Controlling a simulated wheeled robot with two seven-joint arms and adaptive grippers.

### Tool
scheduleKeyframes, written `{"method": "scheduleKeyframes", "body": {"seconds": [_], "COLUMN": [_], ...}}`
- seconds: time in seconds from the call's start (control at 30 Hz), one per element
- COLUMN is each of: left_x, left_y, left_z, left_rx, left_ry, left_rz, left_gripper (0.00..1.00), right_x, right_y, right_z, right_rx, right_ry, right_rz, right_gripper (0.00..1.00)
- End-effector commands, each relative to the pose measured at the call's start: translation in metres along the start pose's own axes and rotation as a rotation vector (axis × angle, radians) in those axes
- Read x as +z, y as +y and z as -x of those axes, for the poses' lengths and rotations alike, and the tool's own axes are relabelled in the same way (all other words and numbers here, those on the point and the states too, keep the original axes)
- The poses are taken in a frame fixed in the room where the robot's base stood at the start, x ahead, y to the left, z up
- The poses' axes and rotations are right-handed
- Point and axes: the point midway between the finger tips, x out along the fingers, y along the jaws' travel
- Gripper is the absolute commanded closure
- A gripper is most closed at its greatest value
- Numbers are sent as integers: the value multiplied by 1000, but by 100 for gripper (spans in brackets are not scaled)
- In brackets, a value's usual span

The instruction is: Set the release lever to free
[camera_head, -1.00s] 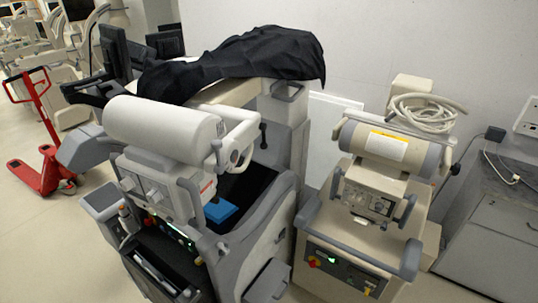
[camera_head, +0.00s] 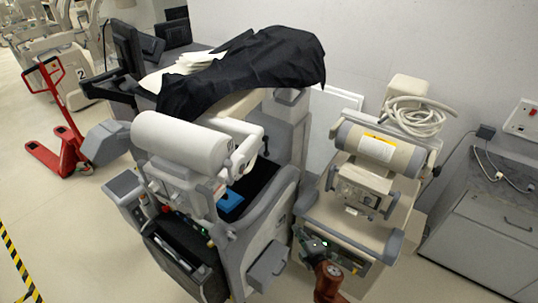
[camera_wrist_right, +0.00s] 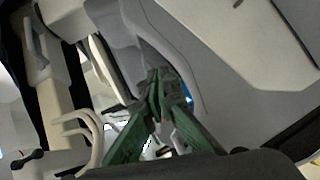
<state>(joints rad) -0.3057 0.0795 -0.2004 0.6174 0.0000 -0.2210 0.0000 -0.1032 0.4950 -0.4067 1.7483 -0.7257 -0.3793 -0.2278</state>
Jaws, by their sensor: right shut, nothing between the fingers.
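My right gripper (camera_head: 308,240) reaches in from the bottom of the head view, in front of the right cart (camera_head: 335,235). In the right wrist view its green fingers (camera_wrist_right: 156,82) are together and empty, in front of grey and beige casing. The left cart (camera_head: 262,225) has a grey body and a white cylinder (camera_head: 180,143) on top. A small dark upright handle (camera_head: 266,142) stands behind that cylinder. I cannot tell which part is the release lever, or how it is set. My left gripper is not in view.
A black cloth (camera_head: 245,70) covers the back of the left cart. A coiled pale hose (camera_head: 415,115) lies on the right cart. A grey cabinet (camera_head: 485,225) stands at the right. A red pallet jack (camera_head: 65,145) is at the left, with open floor in front.

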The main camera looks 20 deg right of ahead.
Motion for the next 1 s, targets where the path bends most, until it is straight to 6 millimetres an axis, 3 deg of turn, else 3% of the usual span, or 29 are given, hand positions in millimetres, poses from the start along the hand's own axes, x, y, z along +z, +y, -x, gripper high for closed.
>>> {"method": "scheduleKeyframes", "body": {"seconds": [0.03,0.1,0.2,0.3,0.4,0.53,0.83,1.0], "left_x": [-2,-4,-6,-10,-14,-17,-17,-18], "left_y": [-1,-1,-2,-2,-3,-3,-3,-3], "left_z": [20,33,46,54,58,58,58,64], "left_rx": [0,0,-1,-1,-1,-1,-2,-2], "left_ry": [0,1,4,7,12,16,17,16], "left_rz": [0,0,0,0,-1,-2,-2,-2], "left_gripper": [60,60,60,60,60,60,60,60], "right_x": [-25,-55,-89,-113,-125,-129,-129,-133], "right_y": [61,120,185,226,246,252,252,260], "right_z": [14,33,61,84,98,102,100,85], "right_rx": [71,157,261,334,374,389,388,389], "right_ry": [38,82,125,153,167,172,171,171], "right_rz": [61,136,220,275,304,314,312,312], "right_gripper": [100,100,100,100,100,100,100,100]}}
